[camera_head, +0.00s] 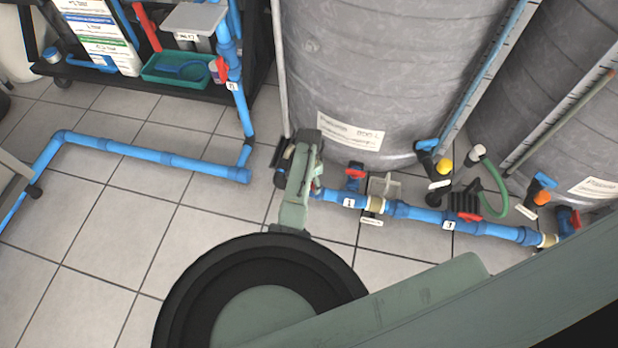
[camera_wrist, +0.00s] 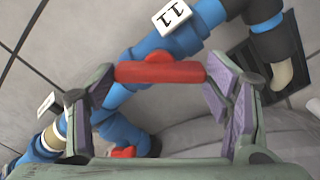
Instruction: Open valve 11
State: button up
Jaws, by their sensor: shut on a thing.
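Valve 11's red handle (camera_wrist: 160,72) lies level across the middle of the wrist view, at a slant to the blue pipe (camera_wrist: 150,48) behind it. A white tag (camera_wrist: 172,15) reading 11, upside down, sits on that pipe. My gripper (camera_wrist: 160,80) is shut on the handle, with one purple-padded finger at each end. In the head view my gripper (camera_head: 300,185) is low by the left end of the blue pipe run in front of the grey tank, and it mostly hides the valve.
Another red handle (camera_wrist: 124,152) shows below in the wrist view. In the head view a red-handled valve (camera_head: 355,172) stands just right of my gripper, before the grey tank (camera_head: 390,80). Another blue pipe (camera_head: 150,155) runs low at left. Tiled floor (camera_head: 110,225) is clear there.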

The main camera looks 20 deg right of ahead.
jog(key=n+p, duration=0.1)
jog(key=n, duration=0.3)
jog(key=shift+n, duration=1.9)
jog(key=o, duration=1.1)
jog(key=shift+o, duration=0.2)
notch_tip(320, 180, up, 12)
